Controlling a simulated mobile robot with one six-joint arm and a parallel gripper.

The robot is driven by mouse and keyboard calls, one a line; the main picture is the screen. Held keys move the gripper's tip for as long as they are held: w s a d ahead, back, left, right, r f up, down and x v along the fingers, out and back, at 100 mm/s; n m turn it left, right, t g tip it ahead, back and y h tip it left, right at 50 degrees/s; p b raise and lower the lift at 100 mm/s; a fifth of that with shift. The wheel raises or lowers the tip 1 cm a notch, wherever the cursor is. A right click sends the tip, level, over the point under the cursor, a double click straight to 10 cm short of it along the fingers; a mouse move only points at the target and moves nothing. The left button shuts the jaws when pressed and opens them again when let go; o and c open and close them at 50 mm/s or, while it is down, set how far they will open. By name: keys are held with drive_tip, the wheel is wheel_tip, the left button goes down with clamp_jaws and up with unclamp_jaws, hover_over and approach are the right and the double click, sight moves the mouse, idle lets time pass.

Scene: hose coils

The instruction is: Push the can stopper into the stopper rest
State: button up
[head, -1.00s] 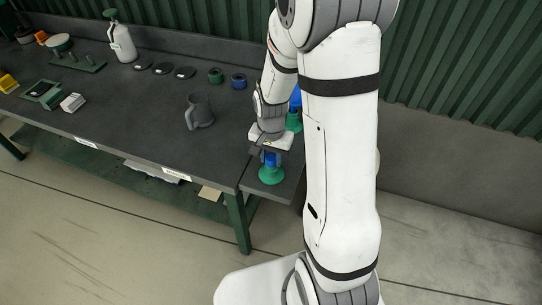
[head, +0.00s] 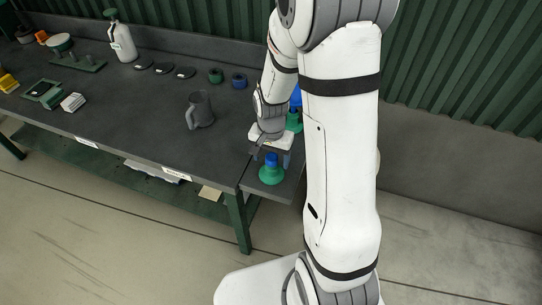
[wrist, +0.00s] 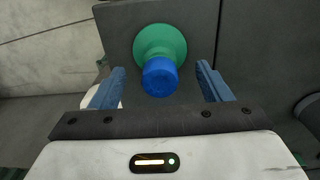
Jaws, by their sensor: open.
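A blue stopper (head: 271,160) sits on a green, round, flared rest (head: 271,176) at the near right end of the bench. The stopper also shows in the wrist view (wrist: 160,77), with the green rest (wrist: 160,44) beyond it. It looks roughly upright; I cannot tell how deep it is seated. My gripper (head: 272,152) is open just above and behind it. In the wrist view my gripper (wrist: 160,70) has one blue finger on each side of the stopper, with a clear gap on both sides.
Another blue-and-green item (head: 295,121) stands behind my gripper, partly hidden by my arm. A grey mug (head: 200,110) stands to the left. Green (head: 216,76) and blue (head: 239,81) rings lie further back. The bench's front middle is clear.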

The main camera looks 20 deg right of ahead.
drive_tip(key=shift+r, duration=0.15)
drive_tip(key=shift+r+p, duration=1.6)
drive_tip(key=shift+r, duration=0.5)
wheel_tip(320, 180, up, 8)
idle(0.4)
idle(0.9)
drive_tip(key=s+r+n+t, duration=0.3)
drive_tip(key=s+r+n, duration=0.4)
drive_tip(key=s+r, duration=0.3)
drive_tip(key=s, duration=0.4)
drive_tip(key=shift+a+r, duration=0.25)
drive_tip(key=shift+r, duration=0.15)
